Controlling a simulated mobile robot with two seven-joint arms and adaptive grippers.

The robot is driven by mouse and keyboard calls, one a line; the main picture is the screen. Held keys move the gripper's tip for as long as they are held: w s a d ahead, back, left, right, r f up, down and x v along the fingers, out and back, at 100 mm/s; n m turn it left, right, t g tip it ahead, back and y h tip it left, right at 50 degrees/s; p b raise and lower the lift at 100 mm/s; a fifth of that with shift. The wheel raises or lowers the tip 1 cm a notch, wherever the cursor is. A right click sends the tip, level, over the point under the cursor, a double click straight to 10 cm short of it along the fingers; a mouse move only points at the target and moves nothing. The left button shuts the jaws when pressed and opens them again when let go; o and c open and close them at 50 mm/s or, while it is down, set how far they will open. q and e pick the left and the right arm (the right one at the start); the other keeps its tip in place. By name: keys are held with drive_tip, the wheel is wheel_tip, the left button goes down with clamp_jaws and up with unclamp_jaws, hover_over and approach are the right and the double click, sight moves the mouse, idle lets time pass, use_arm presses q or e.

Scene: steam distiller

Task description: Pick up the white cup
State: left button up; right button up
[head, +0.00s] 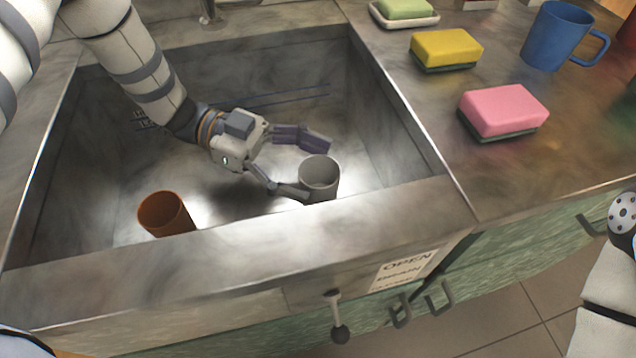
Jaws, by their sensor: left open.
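The white cup (319,176) stands upright inside the sink, right of its middle and near the front wall. It looks light grey in the shade, and its lower front is hidden by the sink's front rim. My left gripper (317,168) reaches down into the sink from the left. Its fingers are spread open, one behind the cup and one at the cup's front left. I cannot tell whether either finger touches the cup. My right gripper does not show; only part of my right arm is at the right edge.
An orange-brown cup (166,213) stands in the sink's front left. The metal sink rim (240,255) borders the basin. On the right counter are a pink sponge (504,108), a yellow sponge (447,48), a green soap bar (404,8) and a blue mug (556,36).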

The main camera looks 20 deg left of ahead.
use_arm(q)
drive_tip(key=shift+d+f, duration=0.2)
drive_tip(key=shift+d, duration=0.95)
drive_tip(key=c, duration=1.1)
drive_tip(key=shift+c, duration=0.2)
